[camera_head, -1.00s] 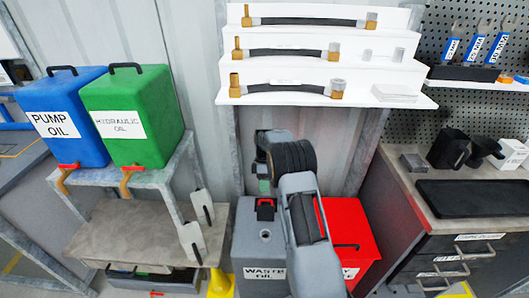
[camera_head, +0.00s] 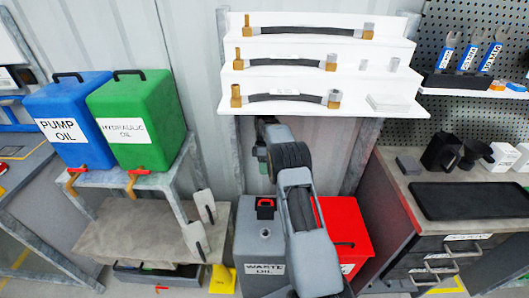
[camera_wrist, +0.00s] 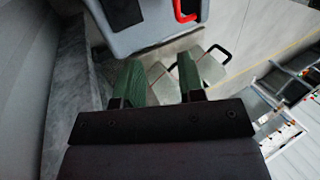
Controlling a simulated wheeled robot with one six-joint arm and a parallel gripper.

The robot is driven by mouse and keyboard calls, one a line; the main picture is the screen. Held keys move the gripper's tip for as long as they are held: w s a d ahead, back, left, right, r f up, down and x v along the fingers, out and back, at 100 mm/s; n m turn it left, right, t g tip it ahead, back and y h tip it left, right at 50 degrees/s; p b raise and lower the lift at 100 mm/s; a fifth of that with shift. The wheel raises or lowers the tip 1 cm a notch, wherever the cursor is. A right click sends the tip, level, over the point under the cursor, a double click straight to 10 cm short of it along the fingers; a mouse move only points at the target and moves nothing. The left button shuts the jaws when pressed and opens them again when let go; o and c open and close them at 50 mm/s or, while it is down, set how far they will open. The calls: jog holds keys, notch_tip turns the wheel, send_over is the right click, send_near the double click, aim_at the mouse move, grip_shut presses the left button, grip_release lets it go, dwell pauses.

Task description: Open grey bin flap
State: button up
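The grey bin (camera_head: 254,228) stands on the floor with a "WASTE OIL" label on its front. A black fitting with a red handle (camera_head: 265,203) sits on its top. My arm covers the bin's right side. In the wrist view the grey bin (camera_wrist: 140,35) is at the top, with the red handle (camera_wrist: 184,12) above my fingers. My gripper (camera_wrist: 160,76) has two green fingers spread apart, with nothing held between them. It is short of the handle and not touching it. In the head view, my gripper is mostly hidden behind my wrist.
A red bin (camera_head: 347,222) stands right of the grey bin, partly behind my arm. A shelf with hoses (camera_head: 290,75) is above. Blue (camera_head: 65,120) and green (camera_head: 135,117) oil containers stand on a rack at left. A workbench (camera_head: 420,193) is at right.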

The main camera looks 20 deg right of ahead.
jog(key=shift+w+p+v, duration=0.2)
jog(key=shift+p+v, duration=0.95)
jog(key=shift+v, duration=0.05)
jog(key=shift+w+p+v, duration=0.15)
jog(key=shift+p+v, duration=1)
jog(key=shift+v, duration=0.1)
jog(key=shift+d+f, duration=0.15)
jog(key=shift+f, duration=0.1)
